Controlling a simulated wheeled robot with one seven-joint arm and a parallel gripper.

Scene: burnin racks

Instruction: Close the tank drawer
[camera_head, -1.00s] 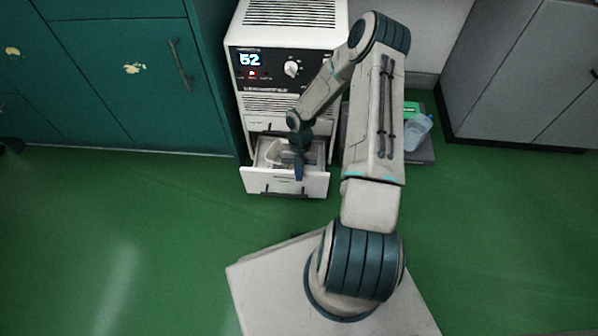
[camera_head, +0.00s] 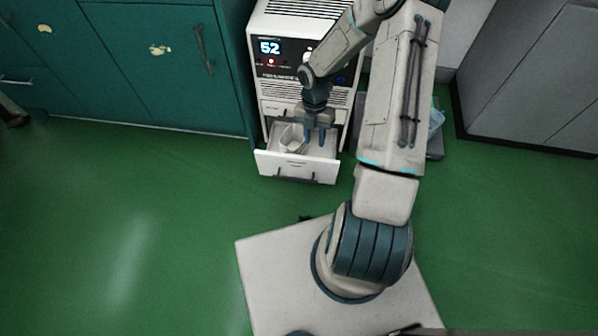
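The tank drawer (camera_head: 297,167) is a white drawer at the bottom of a white machine (camera_head: 287,23) with a blue "52" display. It is pulled out toward me, with a dark handle (camera_head: 297,177) on its front. A whitish container (camera_head: 291,138) sits inside at the left. My gripper (camera_head: 314,136) points down over the right part of the open drawer, behind its front panel. Its two blue fingers look apart with nothing seen between them. I cannot tell whether they touch the drawer.
Teal cabinets (camera_head: 120,70) stand at the left, close beside the machine. A grey cabinet (camera_head: 530,80) stands at the right. A bluish container (camera_head: 436,119) is partly hidden behind my arm.

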